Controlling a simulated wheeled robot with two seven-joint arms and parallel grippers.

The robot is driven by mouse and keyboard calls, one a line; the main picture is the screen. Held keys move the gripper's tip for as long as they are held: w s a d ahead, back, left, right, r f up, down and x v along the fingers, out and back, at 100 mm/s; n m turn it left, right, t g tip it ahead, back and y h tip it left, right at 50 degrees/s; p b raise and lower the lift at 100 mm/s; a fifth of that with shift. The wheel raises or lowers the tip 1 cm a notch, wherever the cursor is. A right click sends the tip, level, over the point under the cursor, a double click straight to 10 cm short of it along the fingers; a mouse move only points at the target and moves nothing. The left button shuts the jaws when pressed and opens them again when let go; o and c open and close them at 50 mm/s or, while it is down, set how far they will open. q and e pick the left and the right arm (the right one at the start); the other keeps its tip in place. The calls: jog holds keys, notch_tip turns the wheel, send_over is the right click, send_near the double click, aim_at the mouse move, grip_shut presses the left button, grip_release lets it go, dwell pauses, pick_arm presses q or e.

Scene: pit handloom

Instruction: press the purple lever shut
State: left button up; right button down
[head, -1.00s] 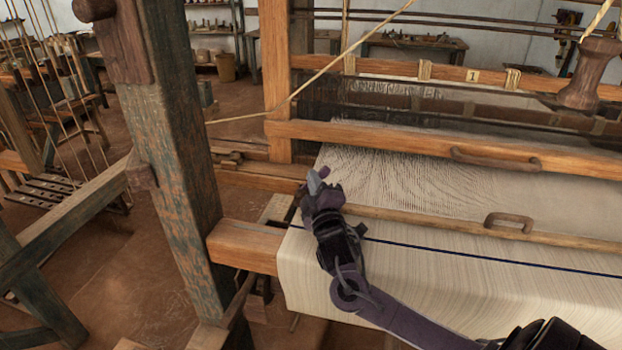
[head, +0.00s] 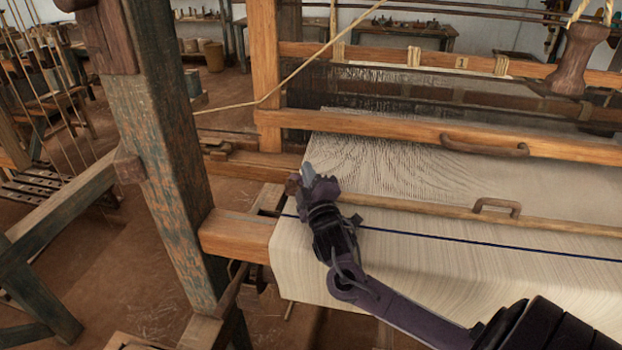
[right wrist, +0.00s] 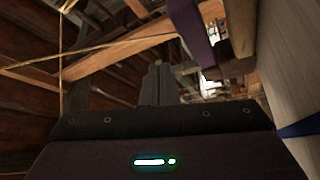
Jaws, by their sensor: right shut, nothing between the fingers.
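The purple lever (right wrist: 190,35) shows in the right wrist view as a flat purple bar at the upper middle, beside a brown wooden piece (right wrist: 237,30). In the head view I cannot make it out; my right gripper seems to cover it. My right gripper (head: 308,172) is at the left edge of the cream cloth, by the end of the wooden rod. In the right wrist view its fingers (right wrist: 158,84) are together and empty, to the left of and below the lever in the picture. I cannot tell whether they touch it. My left gripper is out of view.
The cream cloth (head: 400,265) lies to the right with a dark blue line across it. A thick loom post (head: 165,170) stands at the left. A wooden beam (head: 235,236) juts from it near my gripper. A cord (head: 310,65) slants above.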

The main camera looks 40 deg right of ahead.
jog(key=shift+s+a+f, duration=0.15)
jog(key=shift+s+f, duration=0.05)
jog(key=shift+s, duration=0.1)
jog(key=b+v, duration=0.1)
jog(key=v, duration=0.3)
jog(key=r+b+v, duration=0.1)
jog(key=b+v, duration=0.1)
jog(key=v, duration=0.2)
jog(key=r+b+v, duration=0.1)
jog(key=v, duration=0.4)
jog(key=shift+s+a+r+b, duration=0.1)
jog(key=shift+s+r+b, duration=0.1)
jog(key=shift+b, duration=0.1)
jog(key=shift+s+a+r, duration=0.1)
jog(key=shift+s+a, duration=0.05)
jog(key=shift+s, duration=0.4)
